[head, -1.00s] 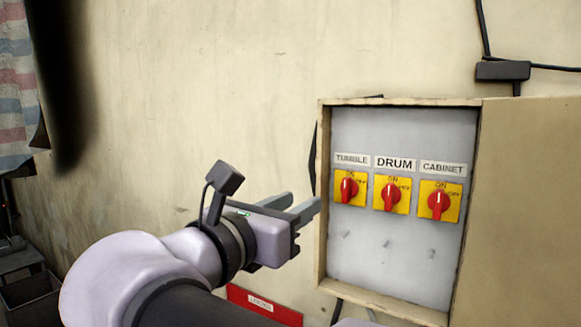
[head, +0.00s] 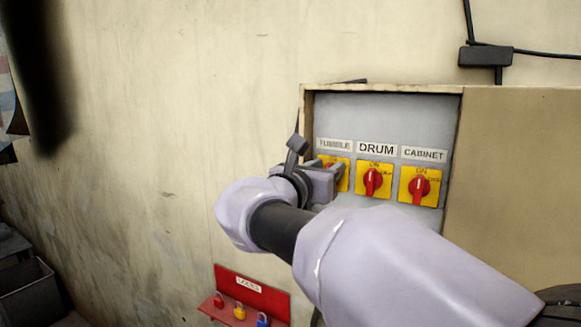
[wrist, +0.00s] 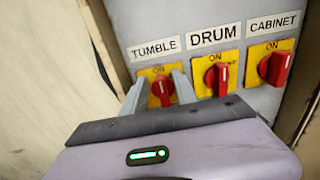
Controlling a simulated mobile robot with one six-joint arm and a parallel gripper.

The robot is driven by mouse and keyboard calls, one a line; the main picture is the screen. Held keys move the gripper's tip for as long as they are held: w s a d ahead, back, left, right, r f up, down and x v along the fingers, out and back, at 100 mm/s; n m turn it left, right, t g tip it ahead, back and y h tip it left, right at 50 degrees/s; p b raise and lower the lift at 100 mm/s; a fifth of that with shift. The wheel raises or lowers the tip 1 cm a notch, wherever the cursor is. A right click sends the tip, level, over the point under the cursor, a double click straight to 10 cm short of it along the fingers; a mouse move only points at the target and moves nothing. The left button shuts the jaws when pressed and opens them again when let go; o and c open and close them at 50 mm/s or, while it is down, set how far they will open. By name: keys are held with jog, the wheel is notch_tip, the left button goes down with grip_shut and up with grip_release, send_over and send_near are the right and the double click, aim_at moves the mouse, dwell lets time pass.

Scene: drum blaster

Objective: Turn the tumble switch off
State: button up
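The tumble switch is a red knob (wrist: 163,91) on a yellow plate (head: 343,181), under the TUMBLE label (wrist: 154,48). In the wrist view it stands upright, its white mark toward ON. My gripper (wrist: 159,84) is open, with one finger on each side of this knob. I cannot tell whether the fingers touch it.
The drum switch (head: 373,181) and cabinet switch (head: 419,186) sit close by to the right. The box's wooden frame (head: 385,88) surrounds the panel. A red LOCKS holder (head: 252,290) with several padlocks is below. A black cable box (head: 486,56) is above.

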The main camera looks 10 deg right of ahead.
grip_shut()
jog(key=shift+d+m+b, duration=0.1)
jog(key=shift+m+b, duration=0.2)
jog(key=shift+b, duration=0.05)
jog(key=shift+s+d+f+m+b, duration=0.25)
jog(key=shift+f+m+b, duration=0.1)
jog(key=shift+m+b, duration=2.45)
jog(key=shift+s+d+f+m+b, duration=0.25)
jog(key=shift+f+m+b, duration=0.1)
jog(key=shift+m+b, duration=2.5)
jog(key=shift+s+d+f+m+b, duration=0.15)
jog(key=shift+d+f+m+b, duration=0.15)
jog(key=shift+m+b, duration=2.5)
jog(key=shift+m, duration=0.35)
grip_release()
jog(key=shift+w, duration=0.1)
